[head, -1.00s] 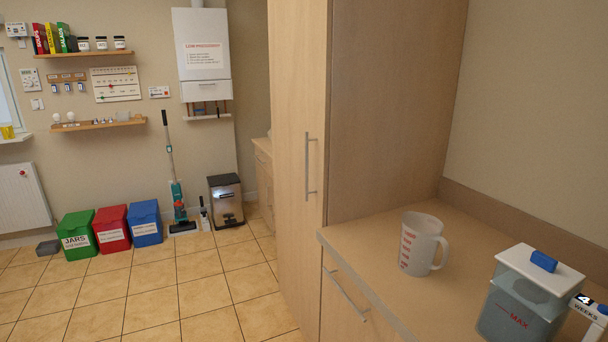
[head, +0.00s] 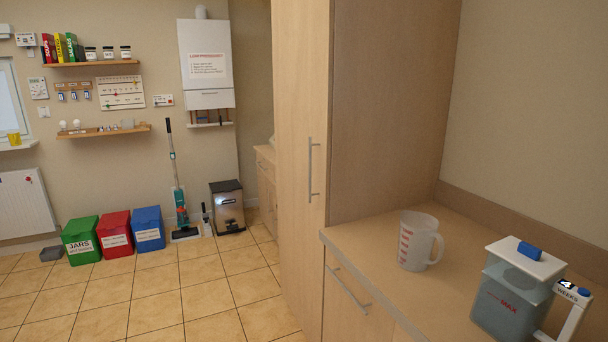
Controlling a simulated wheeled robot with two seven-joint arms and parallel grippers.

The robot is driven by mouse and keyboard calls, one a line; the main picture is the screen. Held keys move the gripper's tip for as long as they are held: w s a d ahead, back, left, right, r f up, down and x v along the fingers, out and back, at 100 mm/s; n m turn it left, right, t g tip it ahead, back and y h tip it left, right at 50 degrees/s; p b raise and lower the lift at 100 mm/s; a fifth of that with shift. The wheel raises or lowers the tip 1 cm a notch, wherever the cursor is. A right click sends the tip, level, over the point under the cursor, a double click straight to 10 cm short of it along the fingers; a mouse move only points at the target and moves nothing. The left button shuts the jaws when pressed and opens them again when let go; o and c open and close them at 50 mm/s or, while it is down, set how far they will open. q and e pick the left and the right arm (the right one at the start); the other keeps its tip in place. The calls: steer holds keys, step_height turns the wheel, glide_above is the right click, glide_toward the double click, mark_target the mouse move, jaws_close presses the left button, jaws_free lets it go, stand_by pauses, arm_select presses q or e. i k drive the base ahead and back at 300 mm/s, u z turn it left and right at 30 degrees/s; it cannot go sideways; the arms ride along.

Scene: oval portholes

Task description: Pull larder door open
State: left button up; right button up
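The tall larder door (head: 303,150) is a light wood panel in the middle of the head view. It looks shut, flush against the tall cabinet (head: 392,110). Its long vertical metal handle (head: 311,168) sits near the door's right edge, with nothing touching it. Neither of my grippers shows in the head view.
A worktop (head: 385,245) right of the larder holds a measuring jug (head: 417,240) and a water filter jug (head: 515,290). A drawer handle (head: 348,289) juts out below it. Tiled floor (head: 190,295) is clear at left, before coloured bins (head: 115,234) and a vacuum (head: 180,205).

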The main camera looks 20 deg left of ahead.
mark_target(303, 30)
steer(key=u, duration=1.65)
steer(key=i, duration=1.95)
steer(key=z, duration=1.1)
steer(key=i, duration=0.95)
steer(key=z, duration=1.05)
